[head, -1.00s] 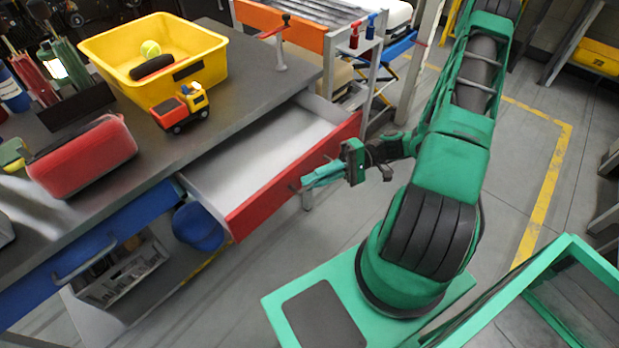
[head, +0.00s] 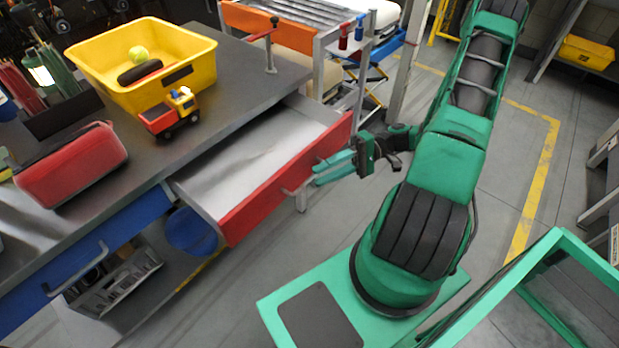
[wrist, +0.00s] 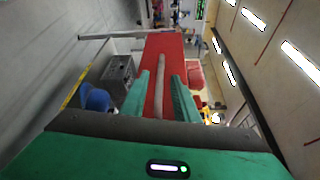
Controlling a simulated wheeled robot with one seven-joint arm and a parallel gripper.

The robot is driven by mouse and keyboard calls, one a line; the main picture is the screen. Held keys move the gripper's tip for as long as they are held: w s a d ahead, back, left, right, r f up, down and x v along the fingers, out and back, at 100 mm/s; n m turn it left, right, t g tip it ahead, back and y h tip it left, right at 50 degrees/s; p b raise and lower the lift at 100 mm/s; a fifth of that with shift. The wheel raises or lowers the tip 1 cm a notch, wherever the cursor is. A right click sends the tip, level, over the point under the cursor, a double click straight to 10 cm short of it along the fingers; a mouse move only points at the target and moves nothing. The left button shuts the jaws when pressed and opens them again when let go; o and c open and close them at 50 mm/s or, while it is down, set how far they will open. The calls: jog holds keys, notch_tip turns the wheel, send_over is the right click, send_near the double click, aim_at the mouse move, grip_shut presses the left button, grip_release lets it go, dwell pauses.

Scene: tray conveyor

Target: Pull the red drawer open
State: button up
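The red drawer (head: 285,183) stands pulled well out of the workbench, and its pale inside looks empty. Its handle (head: 298,188) is on the red front. My gripper (head: 318,172) is just off the handle, outside the drawer front. In the wrist view my gripper (wrist: 160,95) has its two green fingers spread apart. The red drawer front (wrist: 165,50) and the handle (wrist: 158,72) show between and beyond the fingers. The fingers do not appear to grip the handle.
The workbench (head: 235,95) holds a yellow bin (head: 195,65), a toy truck (head: 168,115) and a red case (head: 70,165). A blue drawer (head: 110,250) is shut at the left. Open floor lies to the right of my arm.

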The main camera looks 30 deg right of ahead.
jog(key=shift+s+d+r, duration=0.1)
jog(key=shift+d, duration=1.15)
jog(key=shift+s+d+r, duration=0.1)
jog(key=shift+d, duration=1.15)
jog(key=s+d+r+m+h, duration=0.1)
jog(key=s+r+h, duration=0.6)
jog(key=r, duration=0.3)
jog(key=s+r+m+g+h, duration=0.1)
jog(key=s+r+m+h, duration=0.1)
jog(key=s+r+h, duration=0.4)
jog(key=shift+s+d+r+h, duration=0.4)
jog(key=shift+r+h, duration=1.5)
jog(key=shift+r, duration=0.3)
jog(key=shift+w, duration=0.1)
